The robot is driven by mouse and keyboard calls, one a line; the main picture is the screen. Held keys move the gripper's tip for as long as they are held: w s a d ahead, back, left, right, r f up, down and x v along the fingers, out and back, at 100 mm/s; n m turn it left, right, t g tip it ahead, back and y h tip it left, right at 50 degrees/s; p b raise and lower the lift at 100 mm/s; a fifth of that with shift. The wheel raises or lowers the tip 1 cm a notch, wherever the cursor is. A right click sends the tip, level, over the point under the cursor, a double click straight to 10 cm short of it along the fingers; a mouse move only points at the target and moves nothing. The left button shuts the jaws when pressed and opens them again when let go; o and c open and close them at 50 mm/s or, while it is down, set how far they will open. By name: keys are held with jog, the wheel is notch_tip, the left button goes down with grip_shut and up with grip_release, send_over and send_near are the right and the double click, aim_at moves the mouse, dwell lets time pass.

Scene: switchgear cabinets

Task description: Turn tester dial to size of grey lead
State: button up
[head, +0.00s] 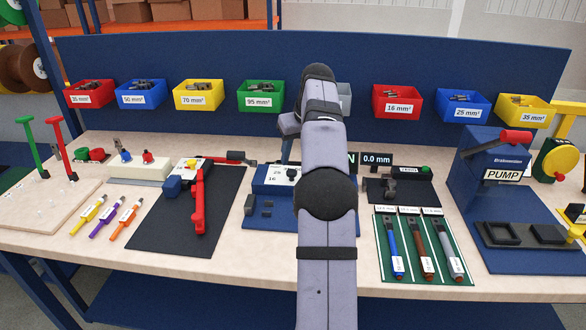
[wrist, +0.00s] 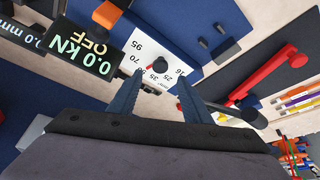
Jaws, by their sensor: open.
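The tester (head: 262,188) is a blue unit with a white top, partly hidden behind my arm in the head view. In the wrist view its white dial face (wrist: 150,50) carries sizes such as 95, 70, 25 and 16. The dial (wrist: 160,65) is a small dark knob with a red mark on its left side; its exact setting is unclear. My gripper (wrist: 161,78) is open, its two blue fingers on either side of the knob, apart from it. The grey lead (head: 447,250) lies on the green mat at right; its label is too small to read.
A blue lead (head: 390,248) and a brown lead (head: 418,248) lie beside the grey one. A display (wrist: 92,48) reads 0.0 kN and OFF. A red-handled tool (head: 198,205) lies on a dark mat left of the tester. Coloured bins (head: 261,97) line the back panel.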

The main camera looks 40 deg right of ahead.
aim_at(292, 171)
jog(key=shift+x, duration=3.45)
jog(key=c, duration=1)
